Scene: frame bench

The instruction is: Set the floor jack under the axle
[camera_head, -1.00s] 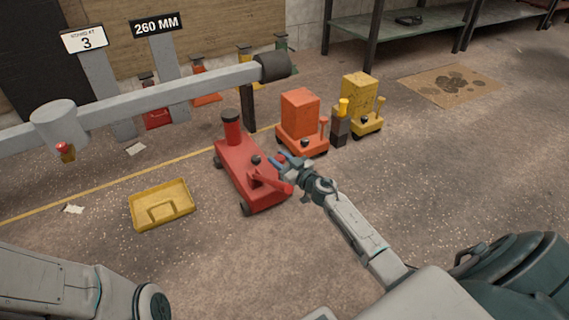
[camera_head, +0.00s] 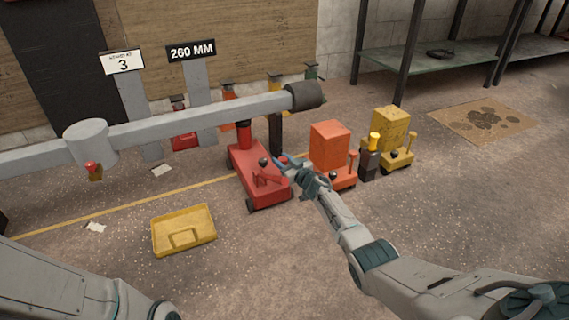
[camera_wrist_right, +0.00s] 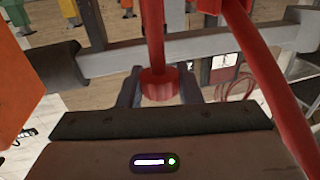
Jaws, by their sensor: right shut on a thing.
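The red floor jack (camera_head: 252,185) stands on the floor below the grey axle (camera_head: 180,130), towards its dark right end (camera_head: 305,96). The jack's upright post (camera_head: 244,136) rises to the beam's lower edge, and its top is hidden there; I cannot tell whether it touches. My right gripper (camera_head: 284,164) is at the jack's near right side. In the right wrist view it is shut on the jack's red handle (camera_wrist_right: 158,83), with a finger on either side. My left arm shows at lower left, but its gripper is out of view.
An orange jack (camera_head: 330,147), a dark bottle jack (camera_head: 370,160) and a yellow jack (camera_head: 391,130) stand close to the right. A yellow tray (camera_head: 185,240) lies on the floor at front left. Signs reading 3 (camera_head: 123,62) and 260 MM (camera_head: 192,50) stand behind the axle.

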